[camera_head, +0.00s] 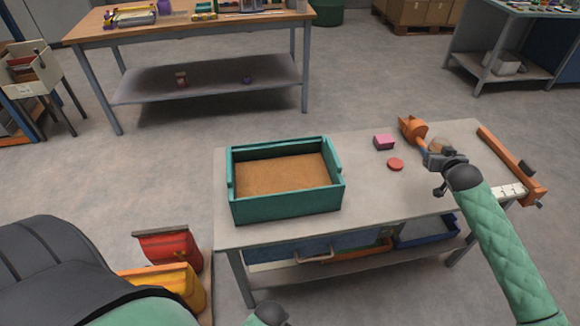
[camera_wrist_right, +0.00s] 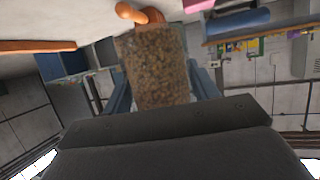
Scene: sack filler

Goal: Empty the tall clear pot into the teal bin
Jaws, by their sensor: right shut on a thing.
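The teal bin (camera_head: 286,206) stands on the left half of the grey table in the head view, with a level brown fill inside. My right gripper (camera_head: 440,158) is over the table's right half. In the right wrist view the clear pot (camera_wrist_right: 155,65), full of brown grains, sits between the fingers of my right gripper (camera_wrist_right: 160,84), which is shut on it. In the head view only a small brownish part of the pot (camera_head: 437,145) shows; the gripper hides the rest. I cannot tell whether its base touches the table. My left gripper is out of view.
An orange tool (camera_head: 411,128) lies beside the pot. A pink block (camera_head: 384,141) and a red disc (camera_head: 395,164) lie between pot and bin. An orange bar (camera_head: 510,163) lies along the right edge. The tabletop is clear in front of the disc.

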